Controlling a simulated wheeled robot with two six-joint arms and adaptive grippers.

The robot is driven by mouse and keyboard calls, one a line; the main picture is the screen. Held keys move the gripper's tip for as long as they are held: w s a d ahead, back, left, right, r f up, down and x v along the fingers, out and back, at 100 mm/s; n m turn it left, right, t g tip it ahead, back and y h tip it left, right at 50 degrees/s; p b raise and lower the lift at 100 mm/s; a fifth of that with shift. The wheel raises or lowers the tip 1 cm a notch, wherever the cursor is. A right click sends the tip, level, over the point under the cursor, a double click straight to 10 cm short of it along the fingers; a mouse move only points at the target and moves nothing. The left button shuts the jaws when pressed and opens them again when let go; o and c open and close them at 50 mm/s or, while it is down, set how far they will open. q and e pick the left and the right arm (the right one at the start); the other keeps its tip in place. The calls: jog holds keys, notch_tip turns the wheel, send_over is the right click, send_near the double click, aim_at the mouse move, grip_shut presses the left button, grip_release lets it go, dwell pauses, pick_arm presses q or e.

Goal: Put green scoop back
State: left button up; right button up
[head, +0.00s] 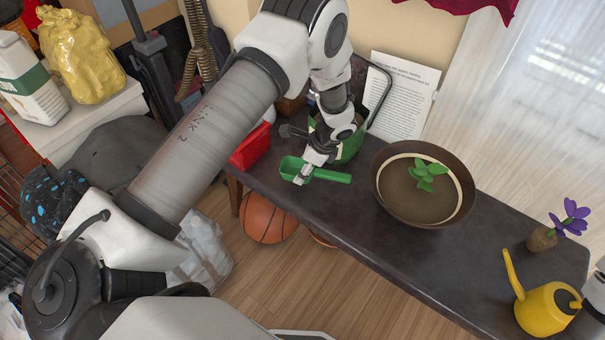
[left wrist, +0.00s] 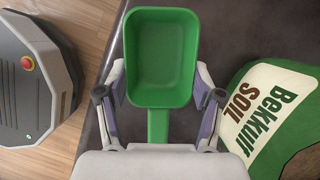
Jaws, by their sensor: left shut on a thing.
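The green scoop (head: 333,176) is at the left part of the dark bench (head: 420,262), in front of the soil bag. My left gripper (head: 304,174) is shut on the scoop. In the left wrist view, the scoop's empty bowl (left wrist: 162,55) faces the camera, and its handle runs back between the fingers of the gripper (left wrist: 158,98). I cannot tell whether the scoop touches the bench top. The green soil bag (left wrist: 272,112) is to the right in the left wrist view; in the head view it is partly hidden behind my wrist (head: 350,147). Part of my right arm (head: 597,290) shows at the right edge.
A red container (head: 251,147) stands at the bench's left end. A brown bowl (head: 381,192) with soil and a green plant is right of the scoop. Farther right are a purple flower (head: 571,216) and a yellow watering can (head: 546,312). A basketball (head: 266,218) lies below the bench edge.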

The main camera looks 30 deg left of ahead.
pick_arm(q)
jog(key=shift+w+a+f, duration=0.2)
jog(key=shift+w+a, duration=0.15)
jog(key=shift+f+b, duration=0.4)
jog(key=shift+f, duration=1.2)
jog(key=o, duration=1.3)
jog(key=shift+f, duration=0.15)
